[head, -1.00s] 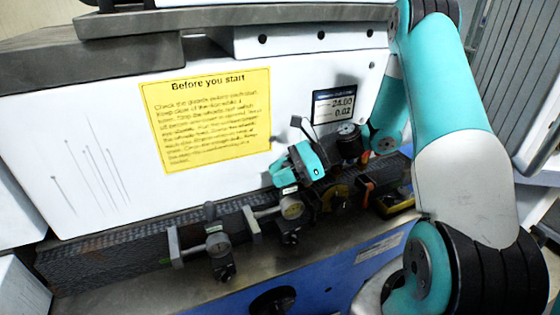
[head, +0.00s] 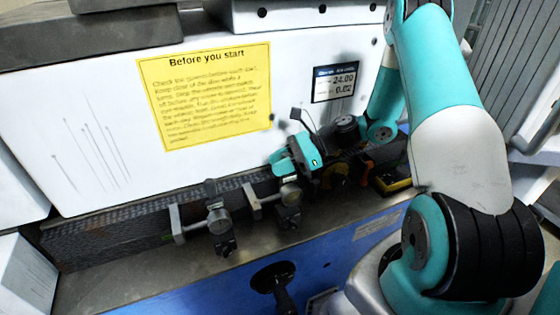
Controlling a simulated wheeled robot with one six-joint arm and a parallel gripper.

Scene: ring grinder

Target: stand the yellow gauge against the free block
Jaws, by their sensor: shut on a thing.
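The yellow gauge (head: 341,179) shows as a small yellow dial, partly in dark shadow, low beside my gripper. My gripper (head: 318,184), below the teal wrist part, is shut on it. The fingers and the gauge's base are mostly hidden. Two grey gauges on dark stands, the left one (head: 217,224) and the right one (head: 290,193), stand along the ledge to the left. Each has a small grey block beside it, the left block (head: 175,223) and the right block (head: 250,201). I cannot make out a free block clearly; the area around my gripper is dark and cluttered.
A black object with yellow edges (head: 393,183) lies right of my gripper. The white machine wall with a yellow notice (head: 205,97) and a small display (head: 335,83) rises behind. A dark handwheel (head: 272,276) sticks out of the blue front. The front of the metal ledge is fairly clear.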

